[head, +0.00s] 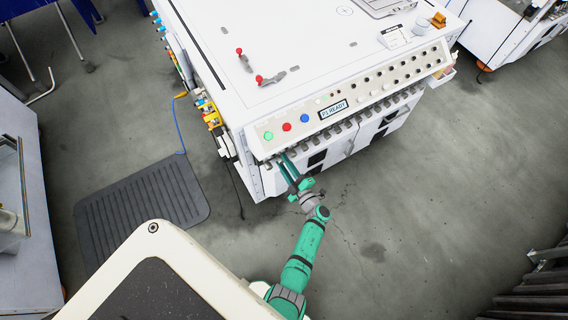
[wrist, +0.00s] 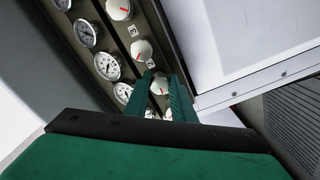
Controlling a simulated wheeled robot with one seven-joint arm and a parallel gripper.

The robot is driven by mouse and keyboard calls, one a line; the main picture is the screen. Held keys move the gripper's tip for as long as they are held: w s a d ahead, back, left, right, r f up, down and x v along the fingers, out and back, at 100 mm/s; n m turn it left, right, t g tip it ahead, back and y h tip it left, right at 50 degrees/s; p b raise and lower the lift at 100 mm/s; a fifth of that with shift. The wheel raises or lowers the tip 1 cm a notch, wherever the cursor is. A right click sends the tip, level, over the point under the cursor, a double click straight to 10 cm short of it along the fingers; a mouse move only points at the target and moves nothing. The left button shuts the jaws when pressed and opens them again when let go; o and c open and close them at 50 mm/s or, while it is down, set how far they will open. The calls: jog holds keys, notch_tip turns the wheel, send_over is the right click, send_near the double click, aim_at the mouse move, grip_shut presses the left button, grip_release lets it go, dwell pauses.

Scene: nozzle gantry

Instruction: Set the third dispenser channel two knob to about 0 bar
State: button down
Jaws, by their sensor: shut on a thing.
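In the wrist view, a white round knob (wrist: 159,86) with a red mark sits between the two green fingers of my gripper (wrist: 161,80), which is shut on it. The fingers partly hide it. Its small label is not clearly readable. Other white knobs with red marks stand in the same row, one (wrist: 141,50) just beyond and another (wrist: 118,9) farther up. Round white pressure gauges (wrist: 107,66) run alongside; their readings are too small to tell. In the head view, my gripper (head: 289,166) reaches under the front panel's lower left edge, where the knob is hidden.
The white machine cabinet (head: 290,40) has a sloped panel with a display (head: 333,109) and green (head: 268,135), red (head: 287,127) and blue (head: 304,118) buttons above my gripper. A black floor mat (head: 140,205) lies left. Floor right of my arm is clear.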

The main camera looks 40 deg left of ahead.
jog(key=shift+d+r+n, duration=0.1)
jog(key=shift+n, duration=4.7)
jog(key=c, duration=1.5)
grip_release()
jog(key=v, duration=1)
jog(key=shift+s+d, duration=0.15)
jog(key=shift+d, duration=0.2)
